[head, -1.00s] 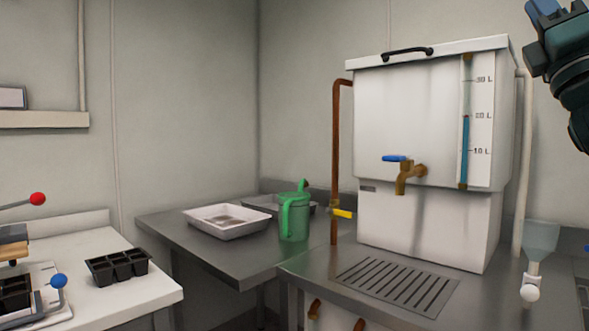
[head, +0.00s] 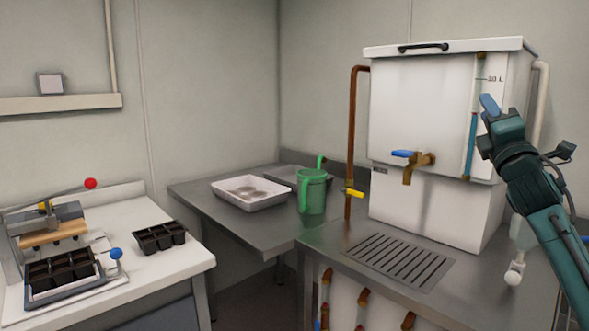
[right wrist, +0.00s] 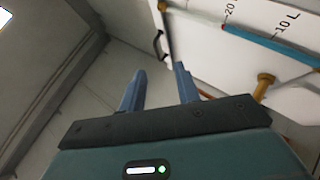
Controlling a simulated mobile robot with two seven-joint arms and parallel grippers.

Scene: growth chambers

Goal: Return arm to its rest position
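My right arm comes in from the right edge of the head view. Its gripper (head: 488,107) points up in front of the right side of the white water tank (head: 425,105). In the right wrist view the two blue fingers of the right gripper (right wrist: 158,88) stand apart with nothing between them. The tank's level gauge and brass fitting show beyond them, to the right. My left gripper is in neither view.
A green watering can (head: 313,192) and a white tray (head: 270,199) stand on the steel bench. A drain grate (head: 400,263) lies below the brass tap (head: 418,165). Black cell trays (head: 160,236) and a lever press (head: 45,228) are on the white table at left.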

